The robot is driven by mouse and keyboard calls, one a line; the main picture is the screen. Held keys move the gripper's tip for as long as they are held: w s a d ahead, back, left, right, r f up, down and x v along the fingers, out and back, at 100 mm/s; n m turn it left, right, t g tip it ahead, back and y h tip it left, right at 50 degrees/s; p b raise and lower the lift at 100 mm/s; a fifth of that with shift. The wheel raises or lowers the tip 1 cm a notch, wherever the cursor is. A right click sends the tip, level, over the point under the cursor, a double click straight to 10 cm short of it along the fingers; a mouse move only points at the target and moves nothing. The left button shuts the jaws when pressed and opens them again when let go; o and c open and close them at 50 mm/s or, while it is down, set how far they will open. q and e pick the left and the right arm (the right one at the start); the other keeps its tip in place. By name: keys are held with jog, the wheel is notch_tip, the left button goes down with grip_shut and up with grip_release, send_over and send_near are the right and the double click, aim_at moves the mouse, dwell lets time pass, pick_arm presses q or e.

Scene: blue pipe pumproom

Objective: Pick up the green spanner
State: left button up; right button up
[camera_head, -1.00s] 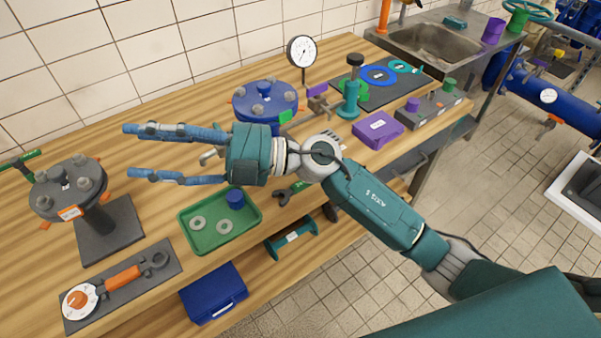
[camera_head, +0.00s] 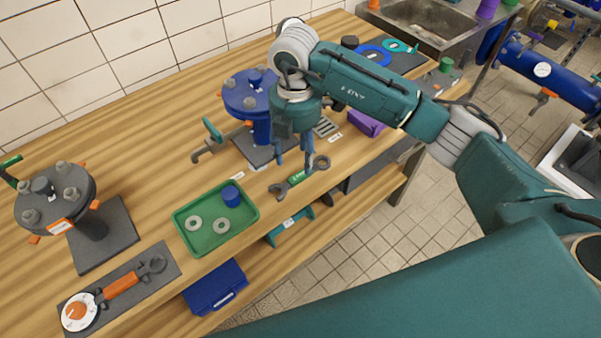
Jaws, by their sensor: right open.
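The green spanner (camera_head: 298,178) lies on the wooden bench near its front edge, right of the green tray. It has dark grey ends and a green middle with small lettering. My right gripper (camera_head: 294,162) points down just above and behind the spanner, fingers apart with nothing between them. I cannot tell whether the fingertips touch the bench. My left gripper is not in view.
The green tray (camera_head: 247,226) holds two washers and a blue cup. A blue flange (camera_head: 243,98) stands close behind my gripper, with a teal-handled tool (camera_head: 211,138) to the left. An orange-handled wrench (camera_head: 121,286) lies on a dark mat at the front left.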

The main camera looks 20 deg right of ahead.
aim_at(297, 173)
jog(key=shift+f, duration=0.4)
jog(key=f+p, duration=0.1)
jog(key=f, duration=0.1)
jog(key=f+p, duration=0.1)
jog(key=f, duration=0.2)
jog(key=shift+s, duration=0.2)
jog(key=shift+f, duration=0.2)
grip_shut()
